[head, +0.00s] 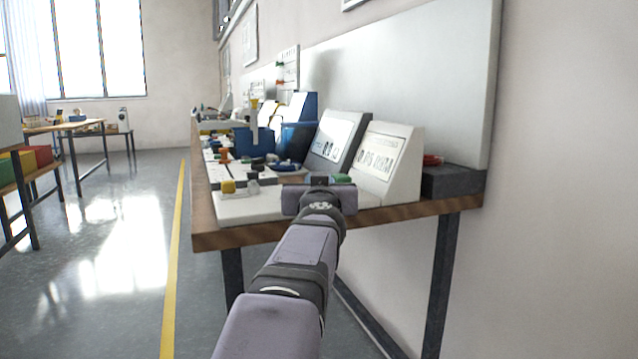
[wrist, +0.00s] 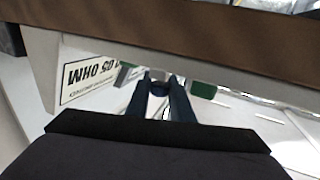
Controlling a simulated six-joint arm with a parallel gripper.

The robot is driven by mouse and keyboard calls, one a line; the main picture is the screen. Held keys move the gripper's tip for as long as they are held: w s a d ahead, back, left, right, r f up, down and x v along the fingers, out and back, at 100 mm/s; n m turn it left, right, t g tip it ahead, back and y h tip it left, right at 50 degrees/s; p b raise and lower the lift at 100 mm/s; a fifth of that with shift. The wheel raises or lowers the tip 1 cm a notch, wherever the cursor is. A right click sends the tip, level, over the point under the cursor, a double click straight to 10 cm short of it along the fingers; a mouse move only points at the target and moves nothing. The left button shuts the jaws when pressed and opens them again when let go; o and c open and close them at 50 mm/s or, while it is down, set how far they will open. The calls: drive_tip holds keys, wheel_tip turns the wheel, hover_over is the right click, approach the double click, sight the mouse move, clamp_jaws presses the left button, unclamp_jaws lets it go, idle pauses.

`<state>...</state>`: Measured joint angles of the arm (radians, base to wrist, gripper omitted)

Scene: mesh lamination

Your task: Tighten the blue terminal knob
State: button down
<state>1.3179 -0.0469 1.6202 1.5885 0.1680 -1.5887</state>
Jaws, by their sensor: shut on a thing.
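My gripper (wrist: 158,84) reaches over the front of the bench; its dark fingers are close together in the wrist view. They are shut on a small dark blue piece (wrist: 158,91), which looks like the blue terminal knob; only a little of it shows between the fingertips. In the head view, my gripper's body hides the fingertips and the knob. The white base plate (head: 238,210) lies under and left of the gripper. A yellow knob (head: 228,186) stands on its left, and a green piece (head: 343,179) shows just right of the gripper.
Two slanted panels, one white (head: 402,170) and one grey-edged (head: 318,152), stand close behind the gripper. A blue bin (head: 252,143) and several small parts are farther back. The wooden bench edge (head: 225,238) runs in front. A dark block (head: 455,181) sits at the right end.

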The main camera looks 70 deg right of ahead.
drive_tip(key=c, duration=1.8)
unclamp_jaws()
drive_tip(key=shift+c, duration=0.2)
drive_tip(key=v, duration=0.7)
drive_tip(key=shift+a+b, duration=0.15)
drive_tip(key=shift+b, duration=0.15)
drive_tip(key=shift+s, duration=0.1)
